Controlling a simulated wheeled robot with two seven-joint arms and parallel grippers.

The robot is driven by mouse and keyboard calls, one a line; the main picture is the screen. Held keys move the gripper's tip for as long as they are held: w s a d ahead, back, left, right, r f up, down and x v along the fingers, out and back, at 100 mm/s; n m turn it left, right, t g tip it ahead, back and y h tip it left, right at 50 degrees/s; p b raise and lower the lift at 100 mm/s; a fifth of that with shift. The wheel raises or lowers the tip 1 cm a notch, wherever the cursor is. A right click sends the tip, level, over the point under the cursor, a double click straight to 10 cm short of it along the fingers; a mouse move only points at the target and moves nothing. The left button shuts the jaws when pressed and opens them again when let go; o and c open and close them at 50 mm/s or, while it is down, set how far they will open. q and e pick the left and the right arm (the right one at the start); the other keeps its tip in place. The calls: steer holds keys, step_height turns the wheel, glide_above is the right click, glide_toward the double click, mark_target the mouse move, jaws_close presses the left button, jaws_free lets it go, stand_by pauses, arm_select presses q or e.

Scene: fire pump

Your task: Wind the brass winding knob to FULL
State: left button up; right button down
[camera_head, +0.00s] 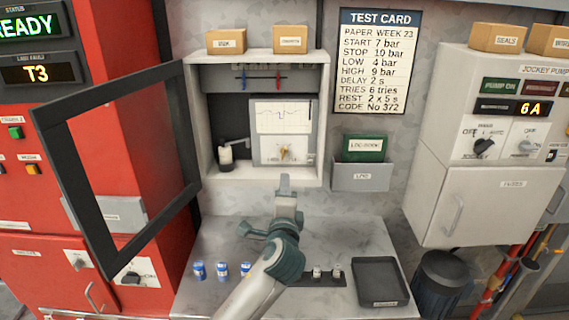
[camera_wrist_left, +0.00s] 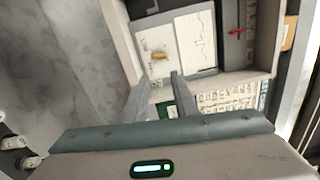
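The brass winding knob (camera_head: 285,153) is on the lower part of a white chart recorder panel (camera_head: 270,147), inside an open wall cabinet (camera_head: 200,110). In the left wrist view the knob (camera_wrist_left: 160,55) lies just beyond the fingertips, in line with the gap between them. No FULL mark is readable. My left gripper (camera_head: 285,182) is below and in front of the knob in the head view. The left wrist view shows its two fingers (camera_wrist_left: 160,80) apart with nothing between them. The gripper seems clear of the knob. My right gripper is not in view.
The cabinet's framed door (camera_head: 52,160) stands open to the left. A dark inkwell-like bottle (camera_head: 226,157) sits inside, left of the panel. Blue-labelled bottles (camera_head: 222,270) and a black tray (camera_head: 382,284) are on the bench (camera_head: 345,235). A green logbook (camera_head: 365,148) hangs at right.

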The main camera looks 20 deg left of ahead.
arm_select(q)
steer(key=n, duration=0.5)
steer(key=n+b, duration=0.1)
steer(key=n, duration=0.4)
steer(key=r+n, duration=0.1)
steer(key=n, duration=0.5)
steer(key=shift+w, duration=0.1)
steer(key=p, duration=0.5)
glide_toward(285, 152)
steer(key=x, duration=0.6)
steer(key=shift+w+a+r, duration=0.1)
steer(key=shift+w+a, duration=0.05)
steer(key=shift+w, duration=0.2)
steer(key=shift+p+x, duration=0.45)
steer(key=shift+x, duration=0.7)
